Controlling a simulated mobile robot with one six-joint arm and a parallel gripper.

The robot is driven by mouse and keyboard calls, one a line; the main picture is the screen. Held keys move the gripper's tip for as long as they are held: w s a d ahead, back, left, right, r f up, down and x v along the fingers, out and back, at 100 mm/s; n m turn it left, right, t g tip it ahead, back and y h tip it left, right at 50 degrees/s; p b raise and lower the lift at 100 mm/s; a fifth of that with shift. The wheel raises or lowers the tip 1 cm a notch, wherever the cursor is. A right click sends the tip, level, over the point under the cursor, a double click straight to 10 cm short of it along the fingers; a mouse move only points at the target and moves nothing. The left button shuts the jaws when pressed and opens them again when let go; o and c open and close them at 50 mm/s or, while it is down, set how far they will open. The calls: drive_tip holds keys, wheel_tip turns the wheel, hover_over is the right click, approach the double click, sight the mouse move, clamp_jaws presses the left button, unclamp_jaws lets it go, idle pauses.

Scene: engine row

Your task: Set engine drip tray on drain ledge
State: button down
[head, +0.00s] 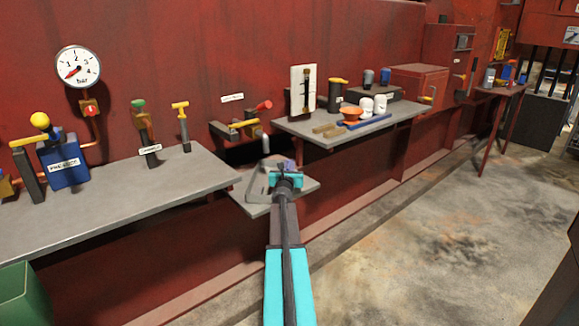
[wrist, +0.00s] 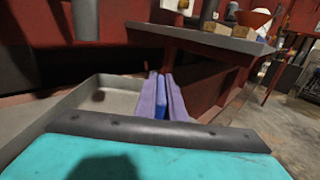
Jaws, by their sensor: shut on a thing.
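The drip tray (head: 262,180) is a shallow grey tray with raised walls. In the head view it is over the drain ledge (head: 308,186), a low grey slab between the two benches. I cannot tell whether its underside touches the ledge. My gripper (head: 287,166) is at the tray's right side. In the wrist view the tray (wrist: 105,98) shows left of my gripper (wrist: 163,95), whose purple fingers are closed around a narrow blue part at the tray's edge. The tray's near side is partly hidden behind my wrist.
A grey bench (head: 110,210) with a blue box and several levers is at left. A higher bench (head: 340,135) with bottles and an orange funnel (head: 351,113) is at right. A dark pipe (wrist: 84,18) hangs above the tray. The floor (head: 440,220) at right is clear.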

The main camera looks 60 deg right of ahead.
drive_tip(key=c, duration=1.8)
unclamp_jaws()
drive_tip(key=shift+c, duration=0.2)
drive_tip(key=shift+r, duration=0.15)
drive_tip(key=shift+v, duration=6.05)
